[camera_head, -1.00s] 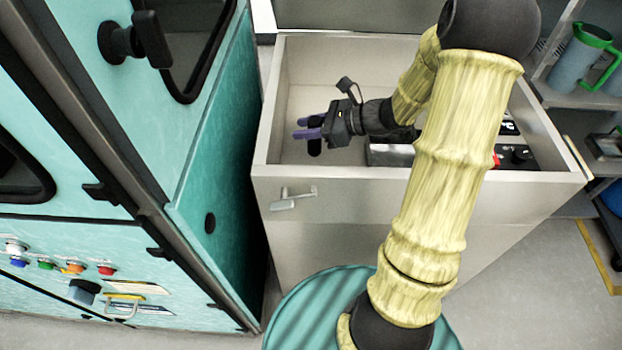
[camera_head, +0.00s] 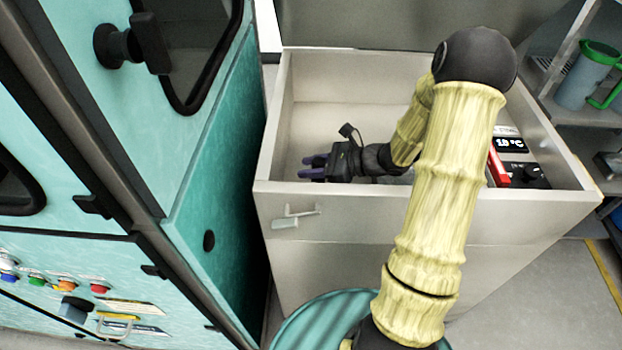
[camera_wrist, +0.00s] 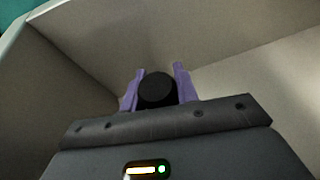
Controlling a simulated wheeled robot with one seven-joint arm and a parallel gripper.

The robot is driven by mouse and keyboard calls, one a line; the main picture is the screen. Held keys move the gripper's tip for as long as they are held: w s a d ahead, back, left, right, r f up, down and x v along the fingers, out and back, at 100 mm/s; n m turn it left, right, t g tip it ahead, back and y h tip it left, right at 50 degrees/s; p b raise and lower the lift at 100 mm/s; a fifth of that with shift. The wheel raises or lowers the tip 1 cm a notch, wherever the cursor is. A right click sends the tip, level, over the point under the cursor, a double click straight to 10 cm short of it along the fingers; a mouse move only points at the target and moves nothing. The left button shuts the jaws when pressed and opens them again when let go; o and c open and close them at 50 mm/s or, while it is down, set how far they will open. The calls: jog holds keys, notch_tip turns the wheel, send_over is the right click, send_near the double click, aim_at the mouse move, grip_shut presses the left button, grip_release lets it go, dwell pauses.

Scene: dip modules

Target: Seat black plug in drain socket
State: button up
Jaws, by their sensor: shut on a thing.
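The black plug (camera_wrist: 157,88) is held between the purple fingers of my gripper (camera_wrist: 158,86) in the wrist view; its round dark top faces the camera. In the head view my gripper (camera_head: 313,168) is low inside the left part of the open steel basin (camera_head: 302,112), close to the front wall. The plug cannot be made out there. The drain socket is not visible in either view; the plug, my gripper or the front wall may hide it.
The basin walls rise close around my gripper. A control panel with a display (camera_head: 510,144) and a red handle (camera_head: 497,168) sits at the basin's right. A teal cabinet (camera_head: 205,180) stands at the left. A shelf with a jug (camera_head: 584,78) is at the right.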

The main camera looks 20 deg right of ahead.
jog(key=shift+a, duration=0.1)
jog(key=shift+f, duration=1.9)
jog(key=shift+f+b, duration=0.1)
jog(key=shift+b, duration=0.25)
jog(key=shift+f, duration=0.1)
jog(key=o, duration=1)
